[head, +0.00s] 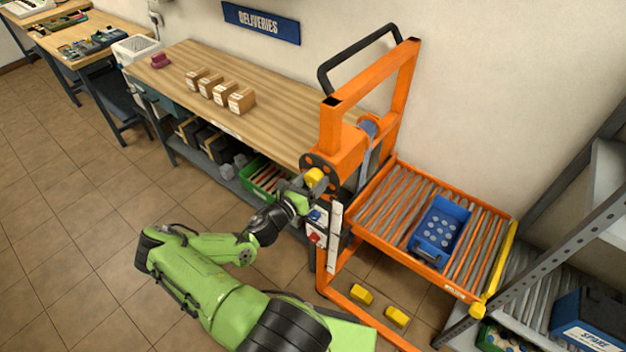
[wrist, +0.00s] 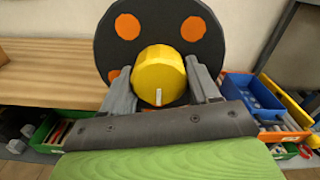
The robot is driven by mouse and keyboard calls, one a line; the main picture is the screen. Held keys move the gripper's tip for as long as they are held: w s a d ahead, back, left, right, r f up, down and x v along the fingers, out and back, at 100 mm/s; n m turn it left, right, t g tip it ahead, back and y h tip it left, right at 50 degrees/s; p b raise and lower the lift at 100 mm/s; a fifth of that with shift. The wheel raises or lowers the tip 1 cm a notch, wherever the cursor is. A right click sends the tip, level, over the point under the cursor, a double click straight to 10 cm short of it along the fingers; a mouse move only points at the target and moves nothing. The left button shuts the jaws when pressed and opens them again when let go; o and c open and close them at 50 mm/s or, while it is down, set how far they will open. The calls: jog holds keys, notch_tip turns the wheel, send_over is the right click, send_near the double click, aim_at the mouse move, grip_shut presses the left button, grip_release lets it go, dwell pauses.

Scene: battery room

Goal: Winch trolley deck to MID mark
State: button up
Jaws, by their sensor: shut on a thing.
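The orange winch trolley (head: 331,128) stands at the right end of the workbench in the head view. Its roller deck (head: 394,204) carries a blue tray (head: 467,213) with several pale round items in it. A white upright strip (head: 334,238) is on the trolley's mast; any marks on it are too small to read. The dark winch wheel (wrist: 153,35) with orange spots shows in the wrist view, with a yellow knob (wrist: 160,75) at its front. My gripper (head: 307,188) is shut on the yellow knob, with one finger on each side of it.
The wooden workbench (head: 280,118) holds several small boxes (head: 241,101). A yellow bar (head: 500,262) runs along the deck's right edge. A grey rack (head: 545,265) with a blue bin (head: 590,318) stands at right. Two yellow blocks (head: 361,294) are low by the trolley's base. Floor at left is clear.

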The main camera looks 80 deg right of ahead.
jog(key=shift+f, duration=0.2)
jog(key=o, duration=1)
jog(key=shift+r, duration=0.1)
jog(key=shift+c, duration=0.2)
jog(key=shift+a, duration=0.1)
jog(key=b+v, duration=0.2)
jog(key=v, duration=1.3)
jog(key=shift+w+a, duration=0.2)
jog(key=shift+a, duration=0.1)
jog(key=shift+b, duration=0.3)
